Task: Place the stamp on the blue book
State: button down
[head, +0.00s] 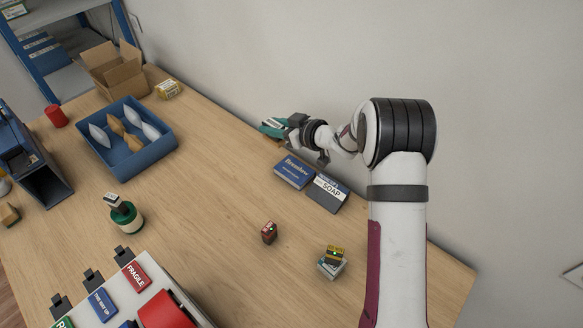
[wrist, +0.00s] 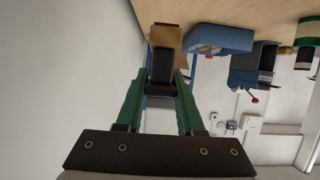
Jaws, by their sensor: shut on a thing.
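My gripper (head: 273,128) is at the far edge of the counter, beyond and slightly left of the blue book (head: 294,172). Its green fingers are shut on a dark thing that looks like the stamp (wrist: 160,78). In the wrist view the stamp sits between the fingers (wrist: 160,100), with a dark block at its far end. In the head view the stamp is mostly hidden by the gripper. The blue book lies flat with white lettering, and its top is bare.
A dark soap box (head: 327,194) lies right beside the book. A small red block (head: 269,232) and a yellow-black block on a grey box (head: 331,269) stand nearer. A blue tray (head: 153,153) with packets, an open carton (head: 115,70) and a green round thing (head: 126,217) stand left. The middle counter is clear.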

jog(key=s+d, duration=0.1)
jog(key=d, duration=0.4)
send_over(294, 169)
notch_tip(294, 169, down, 10)
jog(key=shift+s+r, duration=0.1)
jog(key=c, duration=0.5)
grip_release()
